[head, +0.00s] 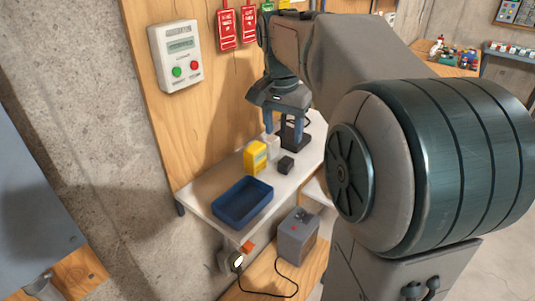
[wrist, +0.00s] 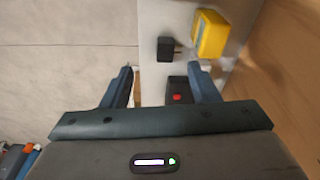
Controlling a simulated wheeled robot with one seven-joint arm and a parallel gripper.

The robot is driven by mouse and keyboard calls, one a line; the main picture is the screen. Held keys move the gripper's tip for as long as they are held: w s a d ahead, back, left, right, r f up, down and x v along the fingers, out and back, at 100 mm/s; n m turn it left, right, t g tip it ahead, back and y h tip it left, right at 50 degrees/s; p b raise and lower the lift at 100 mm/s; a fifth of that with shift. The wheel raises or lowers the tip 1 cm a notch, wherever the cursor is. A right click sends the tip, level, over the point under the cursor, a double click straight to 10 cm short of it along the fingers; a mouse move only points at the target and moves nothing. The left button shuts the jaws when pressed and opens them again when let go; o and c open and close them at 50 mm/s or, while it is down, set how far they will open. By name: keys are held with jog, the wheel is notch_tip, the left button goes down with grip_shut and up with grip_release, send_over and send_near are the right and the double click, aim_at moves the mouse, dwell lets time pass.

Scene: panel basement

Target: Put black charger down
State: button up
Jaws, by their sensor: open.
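The black charger (head: 286,165) is a small dark block on the white shelf (head: 215,218), in front of my gripper. In the wrist view the charger (wrist: 166,49) shows its plug pins pointing right; it lies beyond the fingertips and touches neither finger. My gripper (head: 285,133) points down over the back part of the shelf. Its two fingers are spread apart in the wrist view (wrist: 160,72), with nothing clamped between them. A dark device with a red button (wrist: 178,94) shows beside the right finger, partly hidden by the gripper.
A yellow box (head: 255,157) stands left of the charger; it also shows in the wrist view (wrist: 209,34). A blue tray (head: 241,203) sits at the shelf's near end. A grey box (head: 297,236) with a cable stands below. The wooden panel (head: 215,110) rises behind.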

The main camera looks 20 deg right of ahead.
jog(key=w+d+m, duration=0.1)
jog(key=w, duration=0.1)
send_near(286, 160)
jog(key=shift+m, duration=0.4)
jog(key=f, duration=0.5)
jog(key=shift+w+d, duration=0.3)
jog(key=shift+d, duration=0.05)
jog(key=f, duration=0.5)
jog(key=shift+w+d+p, duration=0.15)
jog(key=shift+w+p, duration=0.15)
jog(key=shift+p, duration=0.05)
jog(key=c, duration=1.1)
jog(key=shift+c, duration=0.2)
jog(key=shift+r, duration=0.1)
